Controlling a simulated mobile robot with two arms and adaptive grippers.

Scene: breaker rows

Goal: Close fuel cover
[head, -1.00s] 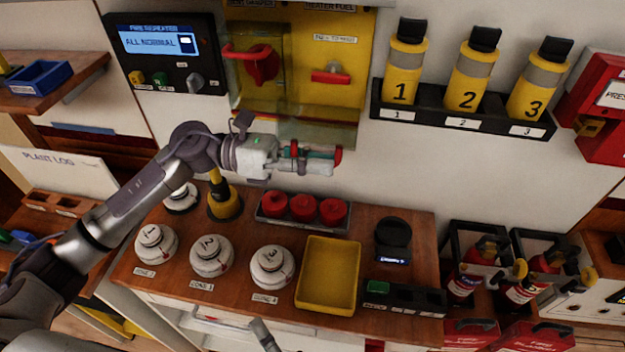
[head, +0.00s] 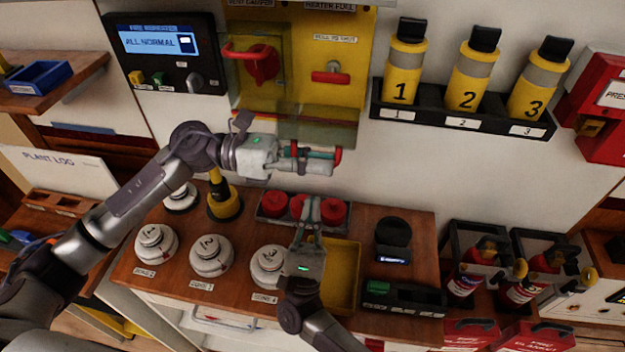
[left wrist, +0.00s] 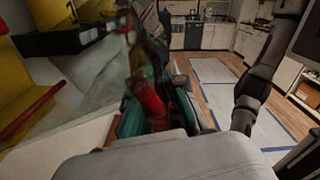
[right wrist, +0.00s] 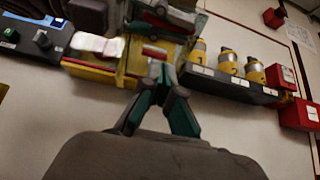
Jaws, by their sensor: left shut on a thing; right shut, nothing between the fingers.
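The yellow control panel (head: 370,40) on the wall has a red lever (head: 331,77) on its heater fuel side. The clear fuel cover (head: 325,128) hangs open, below that lever. My left gripper (head: 322,157) is at the cover's lower edge, shut on a red bar (head: 338,155), which looks like the cover's handle. The red bar also shows between the fingers in the left wrist view (left wrist: 150,100). My right gripper (head: 312,204) is shut and empty, below the left one and in front of the red-capped tray. Its closed fingertips show in the right wrist view (right wrist: 160,72).
Below are a wooden counter (head: 190,262) with white numbered domes, a tray of red caps (head: 275,207) and a yellow bin (head: 345,270), partly hidden by my right arm. Yellow numbered bottles (head: 402,75) stand in a rack to the right. A second clear cover (head: 238,85) is beside the lever.

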